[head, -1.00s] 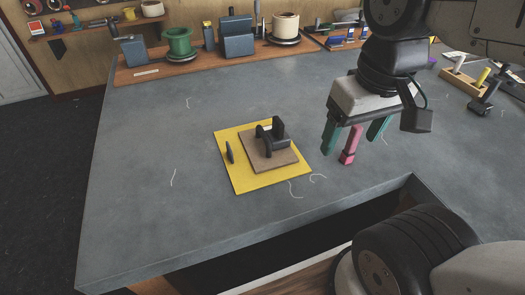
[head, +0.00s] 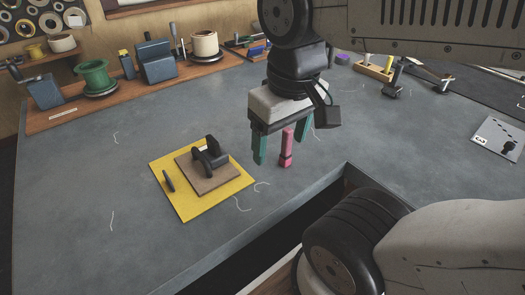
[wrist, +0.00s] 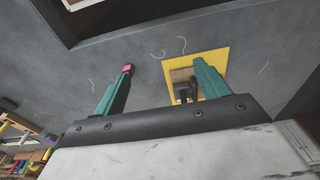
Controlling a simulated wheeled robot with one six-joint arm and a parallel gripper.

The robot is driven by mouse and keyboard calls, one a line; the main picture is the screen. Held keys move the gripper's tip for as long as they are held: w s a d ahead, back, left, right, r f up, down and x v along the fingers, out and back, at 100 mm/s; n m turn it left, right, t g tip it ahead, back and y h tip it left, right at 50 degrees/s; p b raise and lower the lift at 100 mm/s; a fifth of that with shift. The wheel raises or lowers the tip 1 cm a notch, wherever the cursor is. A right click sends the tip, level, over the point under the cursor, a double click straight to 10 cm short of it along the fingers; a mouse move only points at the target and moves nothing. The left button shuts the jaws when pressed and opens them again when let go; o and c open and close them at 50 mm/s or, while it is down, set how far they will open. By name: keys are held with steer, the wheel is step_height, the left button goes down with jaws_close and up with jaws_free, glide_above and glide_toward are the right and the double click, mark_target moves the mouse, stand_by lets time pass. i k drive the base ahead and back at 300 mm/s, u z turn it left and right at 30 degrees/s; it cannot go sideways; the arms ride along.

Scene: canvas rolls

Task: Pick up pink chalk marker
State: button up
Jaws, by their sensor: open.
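In the wrist view only a small pink end of the marker (wrist: 127,69) shows at the tip of the left-hand finger, which hides the rest. The gap between the fingers (wrist: 165,67) is empty there.
A yellow mat (head: 190,205) with a brown board and a black clamp-like object lies left of the marker. A dark recess (head: 260,250) cuts into the table's front edge. A wooden shelf (head: 120,95) with spools and blue blocks stands at the back.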

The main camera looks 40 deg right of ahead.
mark_target(284, 159)
steer(key=k, duration=1.6)
steer(key=u, duration=0.45)
steer(key=i, duration=1.1)
steer(key=z, duration=1.05)
